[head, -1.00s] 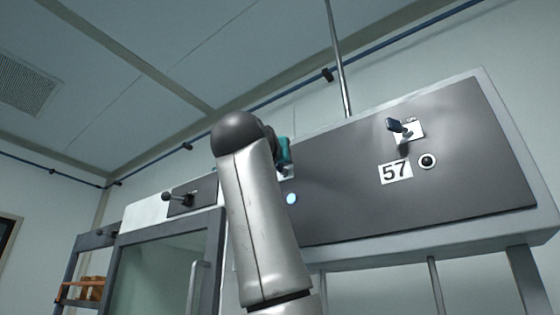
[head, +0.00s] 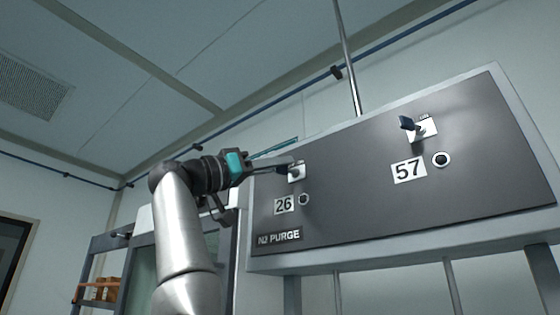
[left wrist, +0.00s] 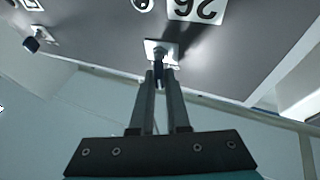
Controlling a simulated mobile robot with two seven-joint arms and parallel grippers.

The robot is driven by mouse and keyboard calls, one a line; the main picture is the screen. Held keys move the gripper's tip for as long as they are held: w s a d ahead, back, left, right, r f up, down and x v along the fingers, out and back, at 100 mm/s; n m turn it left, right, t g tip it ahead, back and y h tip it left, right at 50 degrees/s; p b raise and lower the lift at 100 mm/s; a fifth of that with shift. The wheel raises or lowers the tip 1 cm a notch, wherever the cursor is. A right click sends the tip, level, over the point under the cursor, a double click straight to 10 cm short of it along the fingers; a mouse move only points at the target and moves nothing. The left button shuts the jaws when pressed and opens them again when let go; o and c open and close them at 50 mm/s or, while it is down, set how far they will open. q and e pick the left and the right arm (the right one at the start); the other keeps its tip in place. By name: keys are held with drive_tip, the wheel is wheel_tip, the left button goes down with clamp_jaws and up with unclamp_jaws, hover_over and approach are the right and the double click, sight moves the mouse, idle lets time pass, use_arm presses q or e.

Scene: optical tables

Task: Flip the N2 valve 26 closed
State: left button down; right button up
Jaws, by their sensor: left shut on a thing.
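The N2 valve 26 sits on the dark purge panel, its pale mounting plate (head: 297,174) showing just above the "26" label (head: 284,205). In the left wrist view the picture is upside down, with the valve's plate (left wrist: 153,45) at upper middle beside the label (left wrist: 195,8). My left gripper (head: 284,163) reaches in from the left at the valve. In the left wrist view its fingers (left wrist: 160,82) are shut on the dark valve lever (left wrist: 159,66), which points out from the plate between them. The fingers hide part of the lever. My right gripper is not in view.
A second valve (head: 410,124) with a dark lever and the label "57" (head: 409,170) is to the right on the same panel (head: 350,200). A round port sits beside each label. An "N2 PURGE" sign (head: 279,238) is below. A vertical pipe (head: 347,60) rises behind.

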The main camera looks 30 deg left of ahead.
use_arm(q)
drive_tip(key=shift+a+m+g+h, duration=0.2)
drive_tip(key=shift+m+g+h, duration=0.45)
drive_tip(key=shift+h, duration=0.55)
drive_tip(key=shift+r, duration=0.1)
drive_tip(key=c, duration=0.9)
unclamp_jaws()
drive_tip(key=shift+w, duration=0.15)
drive_tip(key=b+v, duration=0.5)
drive_tip(key=v, duration=1)
drive_tip(key=shift+b, duration=0.3)
drive_tip(key=shift+a, duration=0.1)
